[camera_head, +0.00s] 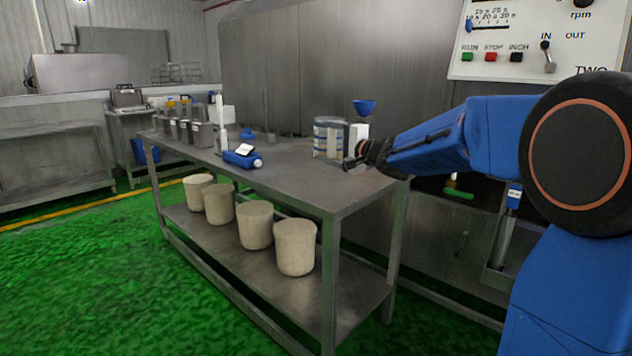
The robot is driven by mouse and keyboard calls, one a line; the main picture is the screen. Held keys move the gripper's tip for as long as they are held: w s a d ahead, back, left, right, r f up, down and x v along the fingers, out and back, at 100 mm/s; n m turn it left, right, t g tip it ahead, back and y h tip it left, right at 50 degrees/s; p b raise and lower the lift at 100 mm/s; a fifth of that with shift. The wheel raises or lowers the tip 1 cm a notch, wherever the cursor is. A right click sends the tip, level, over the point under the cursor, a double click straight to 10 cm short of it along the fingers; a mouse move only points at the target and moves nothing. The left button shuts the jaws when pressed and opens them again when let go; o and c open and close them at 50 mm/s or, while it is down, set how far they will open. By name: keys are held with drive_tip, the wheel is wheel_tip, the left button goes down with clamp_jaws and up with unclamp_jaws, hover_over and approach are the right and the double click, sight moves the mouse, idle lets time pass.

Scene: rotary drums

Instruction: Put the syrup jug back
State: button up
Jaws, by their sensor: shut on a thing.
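My gripper (352,162) is at the end of my blue arm, over the right end of the steel table (290,172). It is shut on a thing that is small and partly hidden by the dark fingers. A round light container with blue bands (327,137), perhaps the syrup jug, stands upright just left of and behind the fingers. I cannot tell for sure whether the fingers hold its handle. Several grey metal jugs (203,135) stand in a row at the table's far left end.
A white container (358,131) with a blue funnel (364,107) is close behind my gripper. Several beige tubs (295,247) stand on the lower shelf. The table's front right is clear.

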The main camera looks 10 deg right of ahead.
wheel_tip(320, 180, down, 9)
drive_tip(key=shift+f, duration=0.1)
idle(0.4)
drive_tip(key=o, duration=1.2)
drive_tip(key=shift+f, duration=0.1)
drive_tip(key=v, duration=1.2)
drive_tip(key=shift+s, duration=0.1)
